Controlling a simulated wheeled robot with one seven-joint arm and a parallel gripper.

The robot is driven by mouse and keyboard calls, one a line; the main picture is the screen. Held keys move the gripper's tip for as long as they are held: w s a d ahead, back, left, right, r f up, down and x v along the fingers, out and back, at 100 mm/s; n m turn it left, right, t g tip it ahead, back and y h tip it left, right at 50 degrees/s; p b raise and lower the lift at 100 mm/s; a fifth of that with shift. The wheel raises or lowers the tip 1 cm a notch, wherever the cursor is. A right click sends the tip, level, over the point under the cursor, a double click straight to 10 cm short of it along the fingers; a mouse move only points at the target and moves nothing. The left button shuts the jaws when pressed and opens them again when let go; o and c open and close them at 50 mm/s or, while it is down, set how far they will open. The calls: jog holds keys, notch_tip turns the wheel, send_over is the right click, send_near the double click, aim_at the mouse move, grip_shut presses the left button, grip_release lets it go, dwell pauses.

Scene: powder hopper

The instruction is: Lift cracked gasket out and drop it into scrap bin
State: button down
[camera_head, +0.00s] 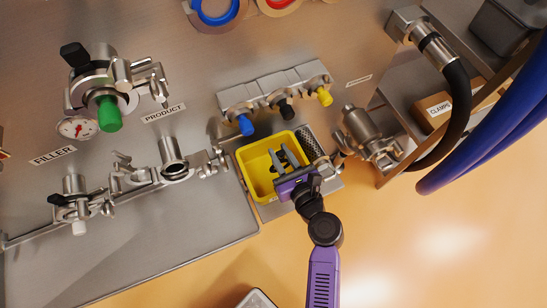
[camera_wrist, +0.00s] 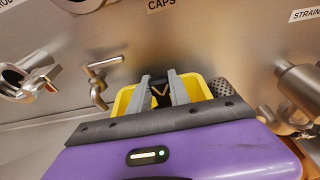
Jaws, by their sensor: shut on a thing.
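My gripper (camera_head: 280,157) is over the yellow bin (camera_head: 246,161), with its grey fingers pointing toward the panel. In the wrist view, my gripper (camera_wrist: 160,78) is shut on a small dark piece, apparently the gasket (camera_wrist: 160,89), held between the fingertips. The yellow bin (camera_wrist: 122,102) shows behind and on both sides of the fingers. The gasket is too small to make out in the head view, and its crack cannot be seen. Whether the gasket is above the rim or inside the bin cannot be told.
A rack with blue, black and yellow caps (camera_head: 285,103) is just behind the bin.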

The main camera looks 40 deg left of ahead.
jog(key=shift+f, duration=0.35)
jog(key=c, duration=1.1)
grip_release()
jog(key=p+v, duration=0.1)
jog(key=v, duration=0.6)
jog(key=shift+s+d+r, duration=0.1)
jog(key=shift+d+r, duration=0.05)
jog(key=shift+d, duration=0.25)
